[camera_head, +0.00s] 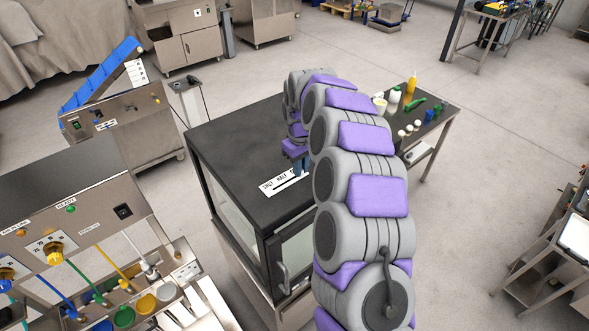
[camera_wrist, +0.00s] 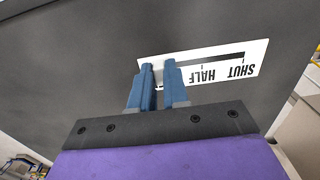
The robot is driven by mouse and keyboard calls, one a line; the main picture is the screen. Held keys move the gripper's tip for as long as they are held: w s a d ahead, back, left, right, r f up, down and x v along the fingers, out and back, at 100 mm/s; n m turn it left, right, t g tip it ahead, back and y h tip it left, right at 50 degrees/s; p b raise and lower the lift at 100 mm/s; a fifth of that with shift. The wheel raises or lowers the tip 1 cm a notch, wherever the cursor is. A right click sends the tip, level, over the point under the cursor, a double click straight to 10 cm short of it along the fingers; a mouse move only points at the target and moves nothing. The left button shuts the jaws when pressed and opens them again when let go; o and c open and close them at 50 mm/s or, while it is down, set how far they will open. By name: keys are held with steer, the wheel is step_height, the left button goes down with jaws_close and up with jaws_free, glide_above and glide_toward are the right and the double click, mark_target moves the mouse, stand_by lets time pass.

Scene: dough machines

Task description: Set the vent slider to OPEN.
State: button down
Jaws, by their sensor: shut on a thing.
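The vent slider's white plate (camera_head: 284,184) lies on the dark top of a glass-sided cabinet (camera_head: 243,145). In the wrist view the plate (camera_wrist: 257,48) shows upside down, with a dark slot and the words SHUT and HALF. My gripper (camera_wrist: 159,67) points down at the slot's end far from SHUT, past HALF. In the head view my gripper (camera_head: 300,167) is at the plate's right end, partly behind my arm.
A side table (camera_head: 440,112) with bottles and small items is beyond the cabinet to the right. The cabinet top around the plate is clear. A door handle (camera_head: 282,278) sticks out at the cabinet's front.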

steer(key=c, duration=1.1)
jaws_free()
steer(key=shift+w+d, duration=0.2)
steer(key=shift+w, duration=0.25)
steer(key=shift+s, duration=0.1)
steer(key=shift+s+a+r, duration=0.1)
steer(key=shift+a, duration=0.05)
step_height(320, 180, up, 17)
steer(key=shift+b, duration=0.5)
steer(key=s+d+f+m+b, duration=0.2)
steer(key=s+f+b, duration=0.3)
steer(key=s, duration=1)
steer(key=s+d+f+m+g+b, duration=0.1)
steer(key=s+f+b, duration=0.5)
steer(key=s+f, duration=0.6)
steer(key=s+d+f+m+b, duration=0.3)
steer(key=s+f+b, duration=0.3)
steer(key=s, duration=1.2)
steer(key=shift+s+d+f+m+g, duration=0.15)
steer(key=shift+d+f, duration=0.15)
steer(key=shift+f, duration=0.25)
steer(key=shift+s+d+f+m+g, duration=0.1)
steer(key=shift+d+f, duration=0.15)
steer(key=shift+f, duration=0.35)
steer(key=shift+s+d+f+m+g, duration=0.15)
steer(key=shift+d+f, duration=0.15)
steer(key=shift+f, duration=0.25)
